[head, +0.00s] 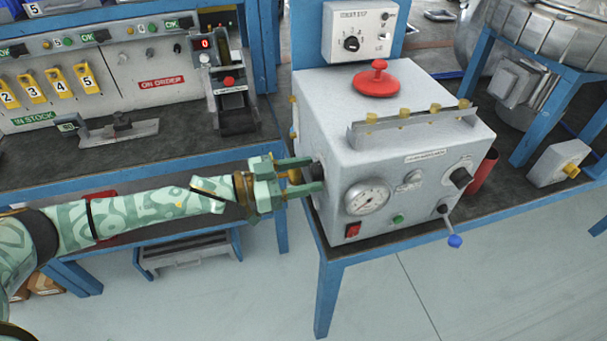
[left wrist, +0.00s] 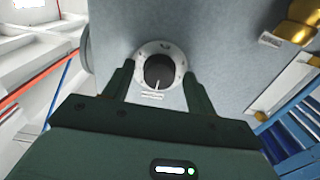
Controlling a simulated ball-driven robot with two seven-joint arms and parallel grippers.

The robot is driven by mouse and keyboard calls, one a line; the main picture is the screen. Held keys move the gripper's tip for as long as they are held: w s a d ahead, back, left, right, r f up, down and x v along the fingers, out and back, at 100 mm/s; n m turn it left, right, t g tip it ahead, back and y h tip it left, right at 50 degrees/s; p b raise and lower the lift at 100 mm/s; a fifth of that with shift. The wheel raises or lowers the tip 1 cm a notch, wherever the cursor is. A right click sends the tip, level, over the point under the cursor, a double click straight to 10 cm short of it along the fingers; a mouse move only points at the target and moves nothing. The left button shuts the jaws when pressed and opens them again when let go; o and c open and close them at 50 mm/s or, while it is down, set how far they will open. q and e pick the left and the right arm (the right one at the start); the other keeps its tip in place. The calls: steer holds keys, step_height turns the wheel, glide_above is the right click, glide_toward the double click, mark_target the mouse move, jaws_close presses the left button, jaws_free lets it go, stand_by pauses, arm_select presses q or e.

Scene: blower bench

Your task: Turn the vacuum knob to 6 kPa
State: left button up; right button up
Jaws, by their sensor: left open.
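A round black knob (left wrist: 159,70) with a white pointer line sits on a pale dial plate on the side of the grey box (head: 340,120). In the left wrist view its pointer points almost straight down; the markings are too small to read. My left gripper (head: 316,174) is open at the box's left side. In the left wrist view its two fingers stand on either side of the knob, and I cannot tell whether they touch it. In the head view the knob is mostly hidden. A round gauge (head: 367,198) is on the box's front; its reading is unclear.
The front also has a red switch (head: 353,230), another black knob (head: 461,177) and a blue-tipped lever (head: 454,240). A red mushroom-shaped part (head: 376,80) and a bracket with brass fittings (head: 415,128) are on top. A red cylinder (head: 484,171) stands to the right.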

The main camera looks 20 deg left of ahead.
arm_select(q)
steer(key=c, duration=1)
steer(key=shift+r+m, duration=0.1)
steer(key=shift+m, duration=0.2)
steer(key=m+p, duration=0.1)
steer(key=m, duration=0.1)
steer(key=shift+m, duration=0.4)
steer(key=m+p, duration=0.1)
steer(key=m, duration=0.3)
steer(key=shift+m, duration=0.3)
